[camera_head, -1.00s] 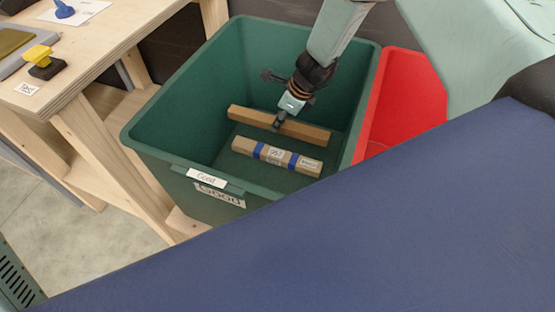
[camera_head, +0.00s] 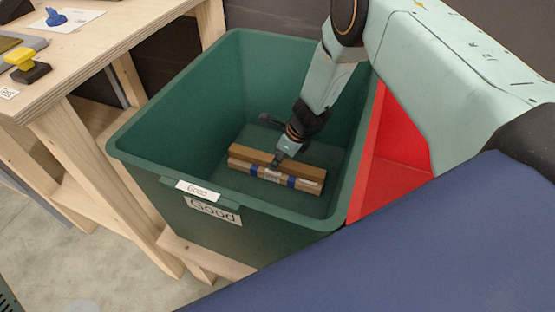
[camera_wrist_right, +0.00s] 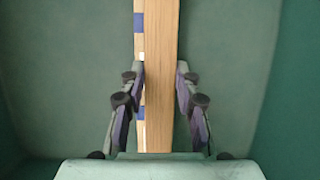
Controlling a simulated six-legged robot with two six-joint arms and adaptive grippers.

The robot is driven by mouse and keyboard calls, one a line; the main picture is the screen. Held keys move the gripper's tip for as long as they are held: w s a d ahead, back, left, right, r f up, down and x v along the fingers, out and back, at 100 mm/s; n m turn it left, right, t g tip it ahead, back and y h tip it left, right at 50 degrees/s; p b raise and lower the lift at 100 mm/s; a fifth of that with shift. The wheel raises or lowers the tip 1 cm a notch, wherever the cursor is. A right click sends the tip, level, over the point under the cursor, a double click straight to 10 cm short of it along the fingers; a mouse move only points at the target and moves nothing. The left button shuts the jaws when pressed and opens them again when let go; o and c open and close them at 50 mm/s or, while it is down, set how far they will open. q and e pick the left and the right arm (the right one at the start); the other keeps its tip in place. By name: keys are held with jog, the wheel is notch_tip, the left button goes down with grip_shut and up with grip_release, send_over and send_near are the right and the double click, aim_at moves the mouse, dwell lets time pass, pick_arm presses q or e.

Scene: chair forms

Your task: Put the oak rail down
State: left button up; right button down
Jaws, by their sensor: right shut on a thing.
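The oak rail (camera_head: 305,168) is a plain brown wooden bar low inside the green bin marked Good (camera_head: 140,160). My right gripper (camera_head: 276,163) is shut on it, reaching down into the bin. In the right wrist view the fingers (camera_wrist_right: 161,75) press on both sides of the rail (camera_wrist_right: 163,115). I cannot tell whether the rail touches that bar or the bin floor. My left gripper is out of view.
A red bin (camera_head: 396,185) stands directly right of the green one. A wooden table (camera_head: 90,55) with a yellow-handled stamp (camera_head: 27,60) and a blue-handled one (camera_head: 55,17) is at the left. The green bin's floor is clear around the bars.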

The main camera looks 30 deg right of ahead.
jog(key=shift+f, duration=0.1)
jog(key=c, duration=1.4)
grip_release()
jog(key=shift+f+b, duration=0.15)
jog(key=shift+b, duration=0.15)
jog(key=shift+c, duration=0.2)
jog(key=o, duration=0.5)
jog(key=shift+c, duration=0.2)
jog(key=shift+r+p, duration=0.35)
jog(key=shift+r, duration=0.05)
jog(key=p+v, duration=0.5)
jog(key=v, duration=0.7)
jog(key=shift+p, duration=0.3)
